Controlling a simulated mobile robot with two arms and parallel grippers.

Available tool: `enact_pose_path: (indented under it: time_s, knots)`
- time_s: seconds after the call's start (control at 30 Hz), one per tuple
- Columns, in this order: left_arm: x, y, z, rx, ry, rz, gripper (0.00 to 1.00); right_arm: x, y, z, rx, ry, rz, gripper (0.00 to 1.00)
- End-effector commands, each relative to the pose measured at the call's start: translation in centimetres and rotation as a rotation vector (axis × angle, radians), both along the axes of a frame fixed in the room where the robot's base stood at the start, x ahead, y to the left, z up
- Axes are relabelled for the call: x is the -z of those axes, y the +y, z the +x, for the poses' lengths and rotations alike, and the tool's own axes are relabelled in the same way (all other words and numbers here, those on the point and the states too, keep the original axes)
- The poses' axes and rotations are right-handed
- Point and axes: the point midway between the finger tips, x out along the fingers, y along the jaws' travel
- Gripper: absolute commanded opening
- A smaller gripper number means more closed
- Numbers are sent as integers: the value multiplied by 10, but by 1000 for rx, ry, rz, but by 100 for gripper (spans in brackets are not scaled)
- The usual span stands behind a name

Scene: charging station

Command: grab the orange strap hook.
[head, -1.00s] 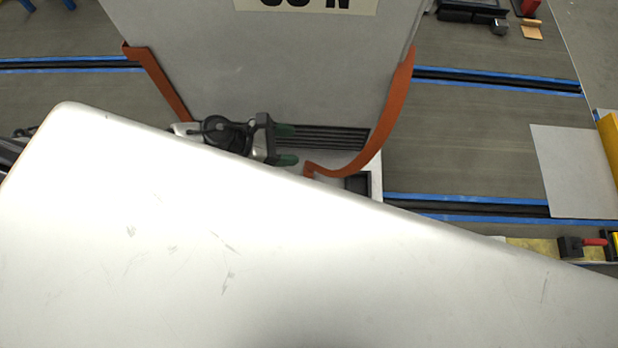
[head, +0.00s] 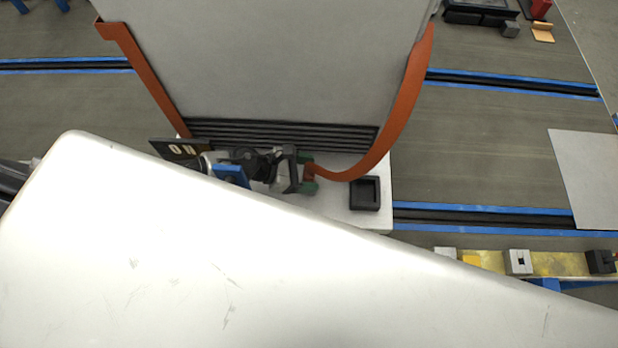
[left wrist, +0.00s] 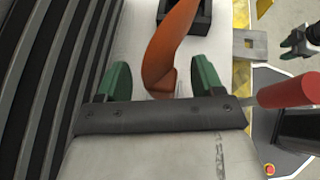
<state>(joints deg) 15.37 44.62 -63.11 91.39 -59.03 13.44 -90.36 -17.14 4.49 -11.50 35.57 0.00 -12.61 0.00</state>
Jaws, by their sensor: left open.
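The orange strap (head: 393,118) hangs down the right side of a large grey box, and its hooked lower end curves left over a light ledge. My left gripper (head: 309,173) is at that hook end, with green fingertips on either side of it. In the left wrist view the orange strap hook (left wrist: 163,70) lies between the two green fingers of my left gripper (left wrist: 158,82). Gaps show on both sides of the hook, so the fingers are open around it.
The grey box (head: 270,60) with a black slatted vent (head: 290,135) stands right behind the gripper. A black square socket (head: 365,193) is on the ledge right of the hook. A second orange strap (head: 150,75) hangs at the left. A large pale panel of mine covers the lower foreground.

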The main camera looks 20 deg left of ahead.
Motion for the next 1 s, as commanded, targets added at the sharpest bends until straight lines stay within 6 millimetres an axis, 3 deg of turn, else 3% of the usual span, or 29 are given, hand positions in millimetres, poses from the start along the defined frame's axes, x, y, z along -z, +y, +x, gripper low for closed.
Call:
enact_pose_path:
  time_s: [0.2,0.43,0.8,1.0]
  knots:
    - [11,-18,9,0,0,-1,68,-3,-1,0,0,0,-1,43]
    - [12,-19,9,-1,0,0,68,-2,-2,0,0,0,-3,43]
    - [12,-18,9,0,1,0,11,-2,-3,-1,0,1,-3,43]
    - [11,-18,9,0,1,0,8,-2,-3,-1,0,1,-3,43]
